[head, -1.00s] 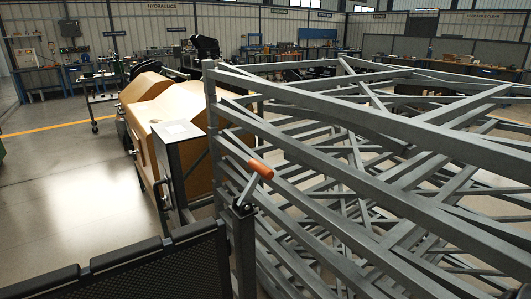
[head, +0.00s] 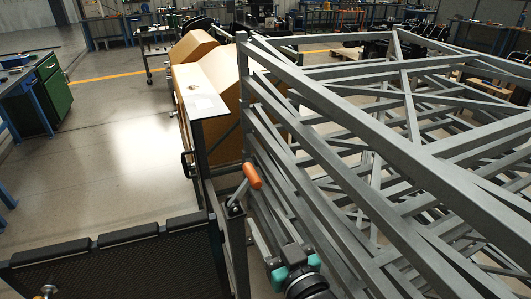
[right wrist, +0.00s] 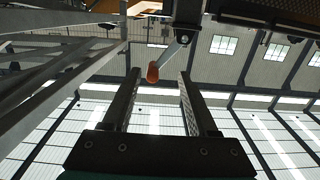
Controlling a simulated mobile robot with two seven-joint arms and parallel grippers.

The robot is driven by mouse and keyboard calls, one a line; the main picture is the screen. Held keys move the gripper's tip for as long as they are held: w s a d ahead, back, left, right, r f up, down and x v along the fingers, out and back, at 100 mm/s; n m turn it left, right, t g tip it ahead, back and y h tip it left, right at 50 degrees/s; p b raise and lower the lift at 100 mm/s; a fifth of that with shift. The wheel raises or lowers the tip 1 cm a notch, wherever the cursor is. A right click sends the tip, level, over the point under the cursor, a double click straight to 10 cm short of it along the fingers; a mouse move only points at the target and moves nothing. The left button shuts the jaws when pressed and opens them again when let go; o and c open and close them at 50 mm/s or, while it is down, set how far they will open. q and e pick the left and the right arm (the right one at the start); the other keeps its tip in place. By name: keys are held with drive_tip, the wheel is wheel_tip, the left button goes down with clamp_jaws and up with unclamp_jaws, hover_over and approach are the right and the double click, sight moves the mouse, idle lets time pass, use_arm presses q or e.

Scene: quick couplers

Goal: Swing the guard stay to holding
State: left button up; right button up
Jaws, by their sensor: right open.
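The guard stay is a short metal lever with an orange grip (head: 252,176), on a pivot at the top of a grey post (head: 236,250). It leans up and to the right in the head view. My right gripper (head: 268,240) is low in the head view, below and right of the grip, with teal parts around its wrist. In the right wrist view its two dark fingers (right wrist: 158,76) are open and empty. The orange grip (right wrist: 152,72) shows between the fingertips there, apparently beyond them and not touching. My left gripper is not in view.
A large grey lattice of bars (head: 340,120) fills the right side, close to my right gripper. A black mesh panel (head: 120,265) runs along the front left. A tan machine (head: 222,85) stands behind the post. Open floor (head: 110,140) lies at the left.

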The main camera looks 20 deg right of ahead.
sight(248, 167)
drive_tip(key=shift+t, duration=0.3)
drive_tip(key=w+r, duration=0.1)
drive_tip(key=w, duration=0.4)
drive_tip(key=w+r, duration=0.1)
drive_tip(key=w, duration=0.4)
drive_tip(key=w+r+b, duration=0.1)
drive_tip(key=w, duration=0.4)
drive_tip(key=shift+d+r, duration=0.1)
drive_tip(key=shift+d, duration=0.15)
drive_tip(key=shift+s, duration=0.1)
drive_tip(key=shift+c, duration=0.2)
clamp_jaws()
idle(0.7)
